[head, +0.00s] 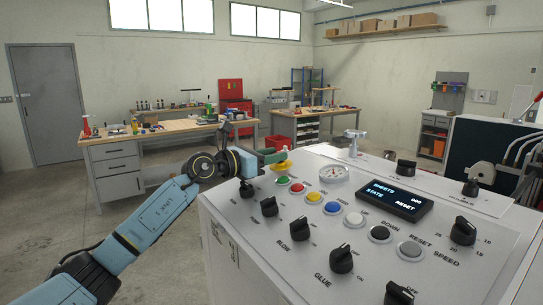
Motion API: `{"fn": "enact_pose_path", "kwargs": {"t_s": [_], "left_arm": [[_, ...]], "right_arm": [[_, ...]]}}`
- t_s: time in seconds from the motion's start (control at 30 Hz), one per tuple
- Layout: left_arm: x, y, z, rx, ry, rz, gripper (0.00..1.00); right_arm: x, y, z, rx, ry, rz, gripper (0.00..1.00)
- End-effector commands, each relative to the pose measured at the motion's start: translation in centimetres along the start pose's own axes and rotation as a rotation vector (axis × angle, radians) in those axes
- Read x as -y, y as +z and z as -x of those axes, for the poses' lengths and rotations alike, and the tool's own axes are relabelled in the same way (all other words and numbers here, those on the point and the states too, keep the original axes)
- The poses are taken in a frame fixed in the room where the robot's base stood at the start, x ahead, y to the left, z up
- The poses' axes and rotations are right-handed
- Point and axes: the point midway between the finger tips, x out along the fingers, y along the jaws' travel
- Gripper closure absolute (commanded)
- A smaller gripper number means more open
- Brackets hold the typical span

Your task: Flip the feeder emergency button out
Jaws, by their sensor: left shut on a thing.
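The emergency button (282,168) sits at the far left corner of the white control panel (300,195). Only part of its yellow base shows; its cap is hidden by my gripper. My left gripper (274,157) reaches in from the left with its fingers at this button, shut on it. Whether the button is pressed in or out cannot be told. The panel display (394,198) reads SHEETS 000, STATE RESET. My right gripper is not in view.
Close to the gripper are a green button (282,180), a red button (297,188), a black knob (269,206) and a round gauge (334,173). More knobs and buttons cover the panel. Workbenches (150,139) stand well behind, with open floor between.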

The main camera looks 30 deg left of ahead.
Motion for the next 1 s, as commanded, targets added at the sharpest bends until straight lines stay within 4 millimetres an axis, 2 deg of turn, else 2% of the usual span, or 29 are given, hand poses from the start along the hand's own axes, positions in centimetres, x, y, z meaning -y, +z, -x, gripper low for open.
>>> {"fn": "enact_pose_path", "kwargs": {"t_s": [0.23,0.5,0.53,0.67,1.0], "left_arm": [[0.0,1.4,0.3,0.001,0.000,-0.001,1.00],[-0.1,1.5,0.3,0.007,0.002,-0.001,1.00],[-0.1,1.5,0.3,0.007,0.002,-0.001,0.61],[0.0,1.4,0.3,0.004,0.001,-0.001,0.44],[-0.1,1.2,0.5,0.001,0.001,-0.001,0.42]], "right_arm": [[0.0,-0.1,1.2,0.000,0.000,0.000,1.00],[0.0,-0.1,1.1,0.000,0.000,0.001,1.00],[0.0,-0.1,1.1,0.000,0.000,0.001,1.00],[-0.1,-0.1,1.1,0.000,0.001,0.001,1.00],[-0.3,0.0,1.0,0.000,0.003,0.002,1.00]]}}
